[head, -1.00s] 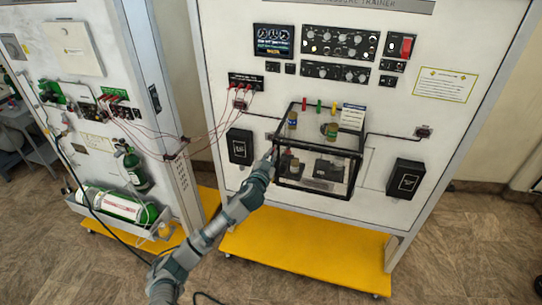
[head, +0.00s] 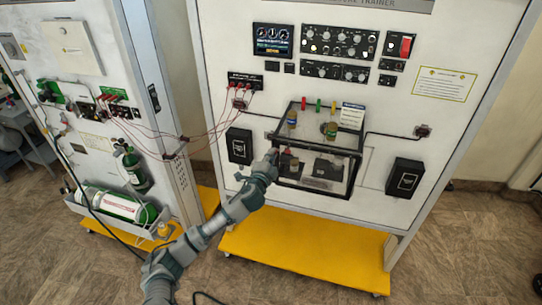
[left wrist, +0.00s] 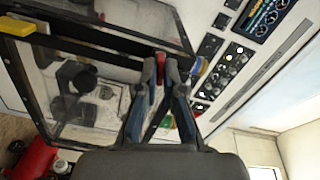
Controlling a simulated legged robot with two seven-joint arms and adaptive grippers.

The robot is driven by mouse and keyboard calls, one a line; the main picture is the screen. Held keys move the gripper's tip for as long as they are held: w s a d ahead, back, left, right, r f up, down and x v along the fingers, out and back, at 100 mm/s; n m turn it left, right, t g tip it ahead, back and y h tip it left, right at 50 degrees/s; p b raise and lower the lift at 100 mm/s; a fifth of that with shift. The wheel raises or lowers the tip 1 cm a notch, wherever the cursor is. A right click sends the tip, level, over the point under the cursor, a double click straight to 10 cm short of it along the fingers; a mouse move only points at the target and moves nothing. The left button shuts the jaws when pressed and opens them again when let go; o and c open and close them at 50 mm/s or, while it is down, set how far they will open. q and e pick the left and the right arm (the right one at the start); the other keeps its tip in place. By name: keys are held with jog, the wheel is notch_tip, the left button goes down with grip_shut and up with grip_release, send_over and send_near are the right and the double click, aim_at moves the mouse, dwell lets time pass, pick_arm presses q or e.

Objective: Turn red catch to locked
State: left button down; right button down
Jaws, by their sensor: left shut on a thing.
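The transparent box with a dark frame (head: 340,197) is mounted on the front of the trainer panel. My left gripper (head: 277,154) is at the box's upper left front edge. In the left wrist view its two fingers (left wrist: 165,68) close together around a small red piece (left wrist: 160,64), which looks like the red catch. A bit of red (head: 287,152) also shows beside the gripper in the head view. The fingers hide most of the catch, so its turn angle cannot be told. My right gripper is in neither view.
Red, green and yellow tabs (head: 318,105) stand at the box's back edge. Red leads (head: 213,125) run left to a second panel with green cylinders (head: 115,205). A yellow base (head: 300,258) juts out below.

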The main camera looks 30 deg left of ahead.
pick_arm(q)
jog(key=shift+d+f+m, duration=0.1)
jog(key=shift+f+m, duration=0.05)
jog(key=shift+m, duration=0.65)
jog(key=shift+f+m, duration=0.15)
jog(key=shift+m, duration=0.65)
jog(key=shift+f, duration=0.15)
jog(key=c, duration=1.3)
grip_release()
jog(key=v, duration=1.1)
jog(key=shift+s, duration=0.35)
